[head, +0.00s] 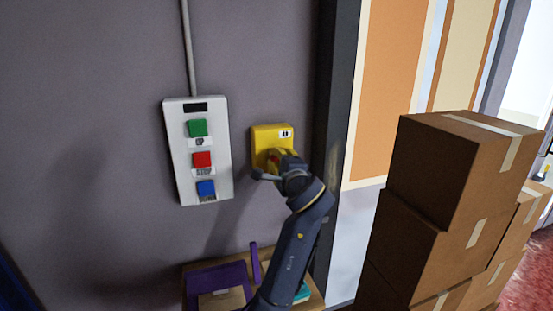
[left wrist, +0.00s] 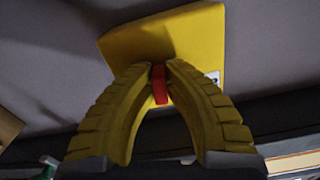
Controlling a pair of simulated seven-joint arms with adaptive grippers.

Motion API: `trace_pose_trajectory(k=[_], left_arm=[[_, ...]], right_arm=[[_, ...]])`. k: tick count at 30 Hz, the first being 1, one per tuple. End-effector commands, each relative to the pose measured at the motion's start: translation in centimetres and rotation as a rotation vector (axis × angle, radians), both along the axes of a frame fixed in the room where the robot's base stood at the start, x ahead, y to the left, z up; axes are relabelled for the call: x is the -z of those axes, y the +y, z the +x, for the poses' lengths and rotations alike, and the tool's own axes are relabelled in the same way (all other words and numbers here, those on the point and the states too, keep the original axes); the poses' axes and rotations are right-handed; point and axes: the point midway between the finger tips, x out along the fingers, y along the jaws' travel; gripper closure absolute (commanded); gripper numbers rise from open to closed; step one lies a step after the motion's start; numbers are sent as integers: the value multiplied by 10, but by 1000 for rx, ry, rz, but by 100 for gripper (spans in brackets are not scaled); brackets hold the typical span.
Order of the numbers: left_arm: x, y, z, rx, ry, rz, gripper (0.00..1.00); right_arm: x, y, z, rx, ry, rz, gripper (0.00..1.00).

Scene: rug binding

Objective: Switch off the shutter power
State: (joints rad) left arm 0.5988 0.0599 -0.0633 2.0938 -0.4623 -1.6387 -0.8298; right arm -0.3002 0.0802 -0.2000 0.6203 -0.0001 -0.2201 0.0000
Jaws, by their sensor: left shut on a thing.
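A yellow switch box (head: 263,133) with a small white label is fixed to the grey wall. It also shows in the left wrist view (left wrist: 190,38). A red handle (left wrist: 159,85) sticks out from the box's face. My left gripper (left wrist: 160,68) is shut on the red handle, with one yellow finger on each side of it. In the head view my left gripper (head: 275,158) is at the lower part of the box and hides most of the handle. The handle's exact turn angle is hard to tell. My right gripper is in neither view.
A pale control panel (head: 211,152) with green, red and blue buttons is on the wall left of the box. A stack of cardboard boxes (head: 422,182) stands at the right. A box with purple things (head: 215,277) sits below.

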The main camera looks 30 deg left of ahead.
Motion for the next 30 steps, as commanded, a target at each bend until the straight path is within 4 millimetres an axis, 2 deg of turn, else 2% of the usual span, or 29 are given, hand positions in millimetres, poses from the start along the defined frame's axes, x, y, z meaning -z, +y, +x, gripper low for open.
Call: trace_pose_trajectory(k=[9, 10, 16, 25, 30], left_arm=[[0, 0, 0, 0, -1, -1, 100], [0, 0, 0, 0, -1, -1, 86], [0, 0, 0, 0, -1, -1, 64], [0, -2, -1, 1, -1, -1, 64], [1, -17, -11, 4, -1, -2, 64]], right_arm=[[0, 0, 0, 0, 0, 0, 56], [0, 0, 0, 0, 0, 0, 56], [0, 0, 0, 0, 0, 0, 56], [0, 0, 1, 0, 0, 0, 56], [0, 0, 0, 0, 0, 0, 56]])
